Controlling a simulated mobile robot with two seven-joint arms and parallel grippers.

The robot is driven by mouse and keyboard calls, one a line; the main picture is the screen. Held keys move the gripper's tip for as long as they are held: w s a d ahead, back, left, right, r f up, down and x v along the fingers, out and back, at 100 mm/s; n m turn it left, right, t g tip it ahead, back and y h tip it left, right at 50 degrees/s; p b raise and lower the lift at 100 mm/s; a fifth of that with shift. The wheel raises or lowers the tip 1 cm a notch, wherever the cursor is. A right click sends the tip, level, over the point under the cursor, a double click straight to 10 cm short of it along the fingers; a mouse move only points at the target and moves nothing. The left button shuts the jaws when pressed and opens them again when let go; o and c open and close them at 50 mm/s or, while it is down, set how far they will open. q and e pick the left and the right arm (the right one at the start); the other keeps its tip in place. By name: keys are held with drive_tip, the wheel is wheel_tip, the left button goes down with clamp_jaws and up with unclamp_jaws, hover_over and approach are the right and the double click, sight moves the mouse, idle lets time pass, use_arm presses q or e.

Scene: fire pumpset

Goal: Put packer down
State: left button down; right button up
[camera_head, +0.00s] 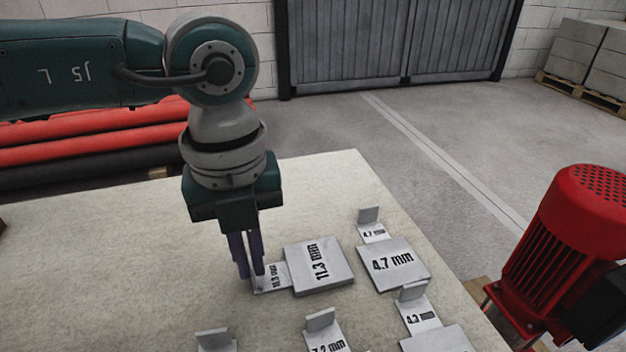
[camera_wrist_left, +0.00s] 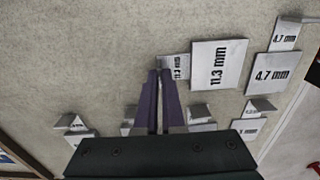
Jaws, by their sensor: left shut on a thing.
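The packer marked 11.3 mm (camera_head: 319,266) lies flat on the pale table, with its smaller labelled tab (camera_head: 275,276) pointing left. My left gripper (camera_head: 250,274) points down at the tab's left end, its purple fingers shut on the packer's upright end there. In the left wrist view the fingers (camera_wrist_left: 159,100) reach the tab end of the 11.3 mm packer (camera_wrist_left: 218,65); the gripped part is mostly hidden by them. My right gripper is in neither view.
A 4.7 mm packer (camera_head: 393,264) lies just right of the 11.3 mm one. More packers, one marked 7.2 mm (camera_head: 326,336), lie along the near edge. A red motor (camera_head: 575,245) stands right of the table (camera_head: 120,240). The table's left part is clear.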

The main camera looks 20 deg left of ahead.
use_arm(q)
drive_tip(key=c, duration=1)
unclamp_jaws()
